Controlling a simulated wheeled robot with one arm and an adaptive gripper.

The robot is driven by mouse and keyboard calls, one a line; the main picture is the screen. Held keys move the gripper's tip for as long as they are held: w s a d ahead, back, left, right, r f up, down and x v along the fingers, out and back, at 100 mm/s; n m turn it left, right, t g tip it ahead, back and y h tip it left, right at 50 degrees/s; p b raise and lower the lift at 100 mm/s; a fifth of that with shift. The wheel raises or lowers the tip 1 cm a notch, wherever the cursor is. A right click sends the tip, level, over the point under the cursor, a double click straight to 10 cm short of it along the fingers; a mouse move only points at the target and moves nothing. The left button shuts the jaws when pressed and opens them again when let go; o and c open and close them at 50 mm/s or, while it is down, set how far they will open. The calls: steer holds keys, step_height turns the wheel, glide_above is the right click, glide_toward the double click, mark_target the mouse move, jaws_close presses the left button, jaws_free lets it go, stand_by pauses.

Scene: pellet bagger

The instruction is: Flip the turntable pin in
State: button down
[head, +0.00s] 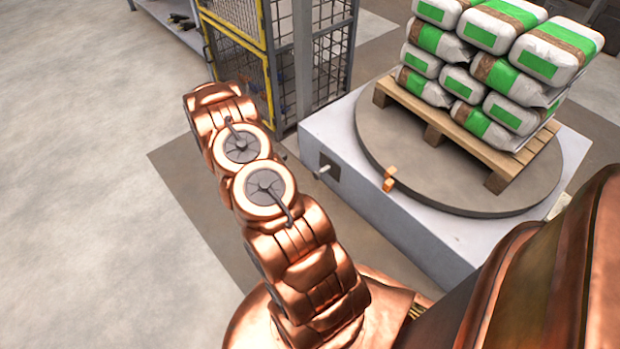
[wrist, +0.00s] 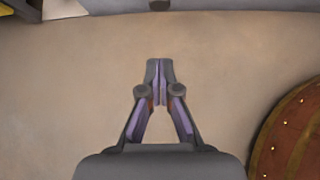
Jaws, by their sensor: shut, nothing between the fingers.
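The round grey turntable (head: 420,178) sits on a pale box-shaped base (head: 400,233) at the right of the head view. A small orange piece (head: 389,179) stands at the turntable's near left rim. A short light peg (head: 324,171) sticks out beside a dark square plate (head: 329,163) on the base's left face. I cannot tell which of these is the pin. My gripper (wrist: 158,68) is shut and empty over bare floor in the wrist view. It is apart from the turntable; in the head view my arm hides it.
A wooden pallet (head: 435,117) of stacked white and green bags (head: 470,85) rests on the turntable. A mesh cage with a yellow frame (head: 235,27) stands behind my arm. A grey bench (head: 178,22) is at the far left. The left floor is clear.

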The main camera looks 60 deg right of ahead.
mark_target(325, 169)
steer(key=shift+f, duration=0.1)
steer(key=d+r+b+x, duration=0.2)
steer(key=b+x, duration=0.2)
steer(key=x, duration=0.8)
steer(key=shift+s+d+f, duration=0.25)
steer(key=shift+s, duration=0.1)
